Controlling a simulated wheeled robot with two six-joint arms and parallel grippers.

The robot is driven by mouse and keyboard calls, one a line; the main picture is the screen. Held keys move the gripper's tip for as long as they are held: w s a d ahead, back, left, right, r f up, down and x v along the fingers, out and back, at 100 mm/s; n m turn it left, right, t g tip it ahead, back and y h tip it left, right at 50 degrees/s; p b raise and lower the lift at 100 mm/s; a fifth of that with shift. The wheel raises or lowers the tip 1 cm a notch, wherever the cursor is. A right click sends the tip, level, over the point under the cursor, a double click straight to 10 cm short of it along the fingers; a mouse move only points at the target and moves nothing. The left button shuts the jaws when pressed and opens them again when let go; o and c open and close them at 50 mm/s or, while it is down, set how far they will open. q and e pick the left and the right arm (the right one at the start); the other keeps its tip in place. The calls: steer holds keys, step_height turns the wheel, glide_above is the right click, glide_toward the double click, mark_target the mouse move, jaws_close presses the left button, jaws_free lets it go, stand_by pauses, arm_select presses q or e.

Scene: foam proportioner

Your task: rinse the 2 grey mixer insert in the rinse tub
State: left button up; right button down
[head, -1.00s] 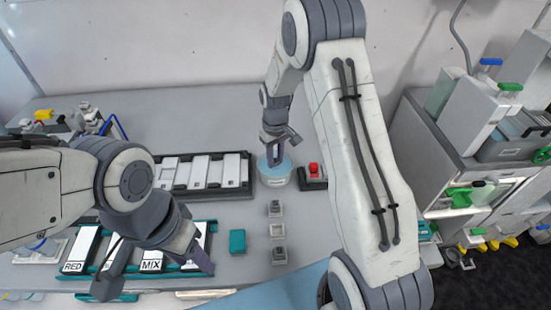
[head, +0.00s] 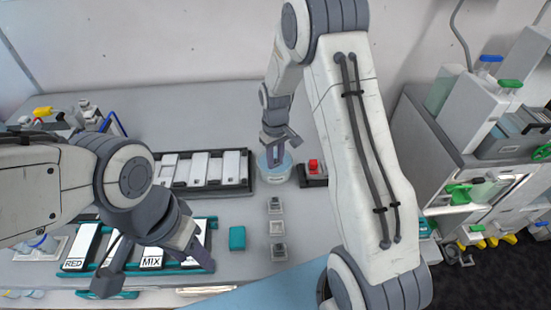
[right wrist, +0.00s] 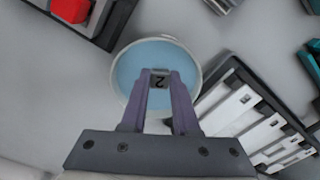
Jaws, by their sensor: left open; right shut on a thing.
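The rinse tub (head: 268,177) is a small round white tub with blue water, at the back middle of the bench. It also shows in the right wrist view (right wrist: 128,70). My right gripper (head: 275,158) points down into the tub. In the right wrist view its fingers (right wrist: 159,88) are shut on a small grey mixer insert (right wrist: 160,79) marked 2, seen against the water. How deep the insert sits cannot be told. My left gripper (head: 152,272) is open and empty above the front-left tray.
Small square pieces or holders (head: 278,252) stand in a column in front of the tub, near a teal block (head: 237,238). A dark rack with white panels (head: 200,168) is left of the tub; a base with a red button (head: 313,166) is right of it. A tray with labelled panels (head: 152,258) lies front left.

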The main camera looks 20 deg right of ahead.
steer(key=shift+w, duration=0.2)
steer(key=shift+w+d, duration=0.25)
steer(key=shift+w, duration=0.35)
stand_by(0.4)
steer(key=shift+s+a, duration=0.15)
steer(key=shift+s, duration=0.25)
steer(key=shift+p, duration=0.3)
step_height(320, 180, up, 9)
steer(key=p, duration=0.7)
stand_by(0.3)
steer(key=shift+s, duration=0.1)
stand_by(0.3)
